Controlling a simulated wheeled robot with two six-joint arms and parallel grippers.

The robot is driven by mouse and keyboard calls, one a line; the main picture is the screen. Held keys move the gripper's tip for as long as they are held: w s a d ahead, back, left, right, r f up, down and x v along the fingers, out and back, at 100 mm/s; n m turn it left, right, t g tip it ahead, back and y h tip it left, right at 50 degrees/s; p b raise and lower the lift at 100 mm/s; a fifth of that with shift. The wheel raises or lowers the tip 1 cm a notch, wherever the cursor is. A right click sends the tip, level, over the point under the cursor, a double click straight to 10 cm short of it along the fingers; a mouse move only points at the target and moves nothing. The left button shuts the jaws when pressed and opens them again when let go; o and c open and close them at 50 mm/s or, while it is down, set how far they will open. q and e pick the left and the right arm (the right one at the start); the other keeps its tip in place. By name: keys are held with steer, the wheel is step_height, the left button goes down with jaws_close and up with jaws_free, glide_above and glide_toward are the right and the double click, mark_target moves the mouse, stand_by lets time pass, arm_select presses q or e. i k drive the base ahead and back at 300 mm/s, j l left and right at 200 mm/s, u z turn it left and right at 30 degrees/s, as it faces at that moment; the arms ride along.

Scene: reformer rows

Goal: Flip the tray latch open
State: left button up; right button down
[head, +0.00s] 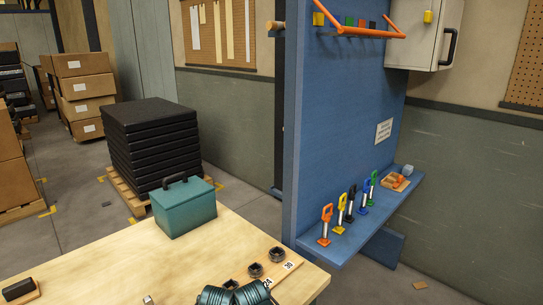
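I cannot make out a tray or a tray latch for certain in the head view. A blue panel (340,120) stands at the middle right, with a blue shelf (385,215) along its lower part. Small upright handles in several colours stand in a row on the shelf, among them an orange one (326,225) and a green one (373,188). An orange bar (350,31) is fixed near the panel's top. Neither of my grippers shows in this view.
A wooden table (130,262) fills the lower left, holding a teal box (184,207) with a dark handle, dark rings (276,254) and ribbed teal cylinders (250,294) at the front edge. A stack of black slabs (150,140) and cardboard boxes (85,90) stand behind.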

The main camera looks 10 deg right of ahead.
mark_target(400, 179)
steer(key=i+l, duration=0.25)
steer(key=l, duration=0.35)
steer(key=i+l, duration=0.3)
steer(key=l, duration=0.3)
steer(key=i+l, duration=0.25)
steer(key=l, duration=0.35)
steer(key=i+l, duration=0.3)
steer(key=l, duration=0.3)
steer(key=i+l, duration=0.25)
steer(key=l, duration=0.35)
steer(key=i+l, duration=0.3)
steer(key=l, duration=0.3)
steer(key=i+l, duration=0.25)
steer(key=l, duration=0.35)
steer(key=i+l, duration=0.3)
steer(key=l, duration=0.3)
